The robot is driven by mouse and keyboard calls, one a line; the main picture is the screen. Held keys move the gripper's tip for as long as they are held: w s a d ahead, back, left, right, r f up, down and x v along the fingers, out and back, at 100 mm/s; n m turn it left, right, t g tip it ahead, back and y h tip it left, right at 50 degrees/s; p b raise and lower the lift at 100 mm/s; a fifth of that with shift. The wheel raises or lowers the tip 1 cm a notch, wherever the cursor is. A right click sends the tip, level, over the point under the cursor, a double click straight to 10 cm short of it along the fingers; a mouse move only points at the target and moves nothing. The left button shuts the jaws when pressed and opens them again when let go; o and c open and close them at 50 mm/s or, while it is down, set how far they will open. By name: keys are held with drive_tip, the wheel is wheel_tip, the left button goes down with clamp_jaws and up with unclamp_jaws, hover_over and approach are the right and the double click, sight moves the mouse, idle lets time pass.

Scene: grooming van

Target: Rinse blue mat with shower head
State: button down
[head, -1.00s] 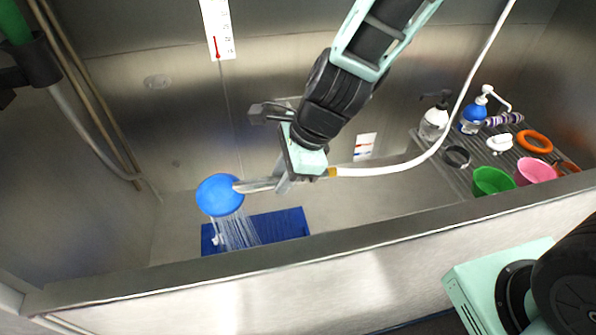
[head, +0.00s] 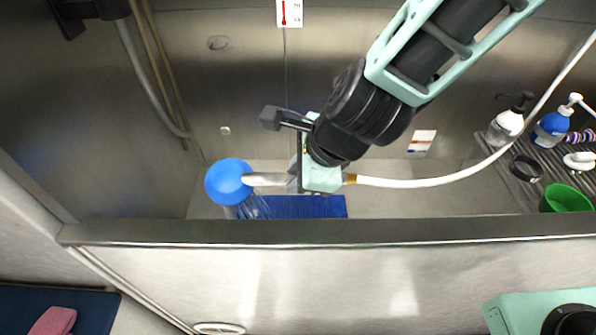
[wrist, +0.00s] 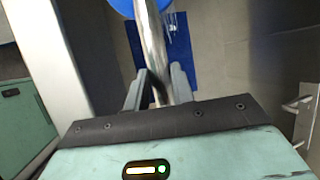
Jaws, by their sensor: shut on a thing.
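The shower head (head: 229,181) has a round blue head and a metal handle, with a white hose running off to the right. My gripper (head: 294,181) is shut on its handle and holds it above the tub floor. Water streams fall from the head onto the blue mat (head: 310,207), which lies flat on the tub floor. The tub's front rim hides the mat's near part. In the wrist view, the metal handle (wrist: 152,45) runs between the fingers, and the blue mat (wrist: 166,50) shows below and beyond the head.
The tub's front rim (head: 330,232) crosses in front of the mat. On a rack at the right stand a white pump bottle (head: 506,126), a blue bottle (head: 551,127) and a green bowl (head: 565,199). A pink cloth (head: 53,321) lies at the lower left.

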drive_tip(key=shift+a, duration=0.2)
idle(0.3)
drive_tip(key=shift+a+p, duration=0.4)
drive_tip(key=shift+a, duration=0.05)
drive_tip(key=shift+d, duration=0.1)
drive_tip(key=shift+d+b, duration=0.4)
drive_tip(key=shift+d, duration=0.15)
drive_tip(key=shift+a, duration=0.15)
drive_tip(key=shift+a+p, duration=0.45)
drive_tip(key=shift+a, duration=0.05)
wheel_tip(320, 180, up, 7)
drive_tip(key=p, duration=0.6)
drive_tip(key=shift+p, duration=0.4)
